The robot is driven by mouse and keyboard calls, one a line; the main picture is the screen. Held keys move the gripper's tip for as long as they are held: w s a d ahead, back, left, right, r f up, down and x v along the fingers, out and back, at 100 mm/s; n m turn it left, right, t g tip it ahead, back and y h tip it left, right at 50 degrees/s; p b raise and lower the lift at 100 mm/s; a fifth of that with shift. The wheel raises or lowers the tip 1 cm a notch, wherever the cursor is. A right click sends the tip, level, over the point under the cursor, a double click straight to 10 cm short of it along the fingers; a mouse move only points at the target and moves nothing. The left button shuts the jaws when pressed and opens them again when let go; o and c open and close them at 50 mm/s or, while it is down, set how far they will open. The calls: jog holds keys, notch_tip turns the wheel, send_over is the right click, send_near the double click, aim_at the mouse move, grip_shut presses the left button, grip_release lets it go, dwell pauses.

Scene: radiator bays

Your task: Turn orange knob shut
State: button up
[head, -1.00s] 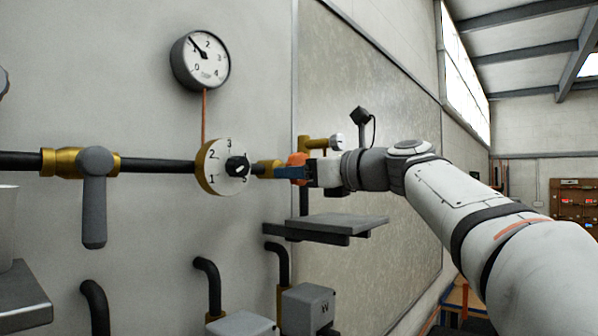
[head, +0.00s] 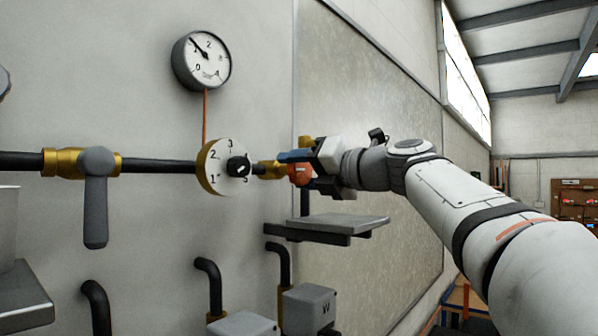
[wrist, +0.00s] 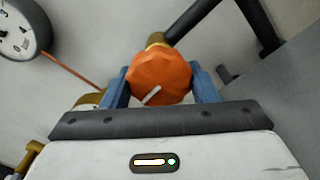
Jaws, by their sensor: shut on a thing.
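The orange knob (wrist: 160,76) sits on a brass fitting at the end of the dark wall pipe, with a pale pointer line on its face. In the wrist view the line slants from lower left to upper right. My gripper (wrist: 160,84) has one blue finger on each side of the knob and is shut on it. In the head view the knob (head: 301,173) is partly hidden behind my gripper (head: 288,163), which looks rolled.
A dial numbered to 5 with a black knob (head: 238,167) is just left of my gripper. A pressure gauge (head: 202,61) hangs above it. A grey lever valve (head: 96,196) is farther left. A dark shelf (head: 330,224) juts out below my gripper.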

jog(key=shift+r+m, duration=0.15)
jog(key=shift+m, duration=0.35)
jog(key=o, duration=1)
jog(key=shift+w, duration=0.1)
jog(key=shift+s+d+f, duration=0.2)
jog(key=shift+d, duration=0.15)
jog(key=b+v, duration=0.2)
jog(key=v, duration=0.5)
jog(key=shift+s, duration=0.1)
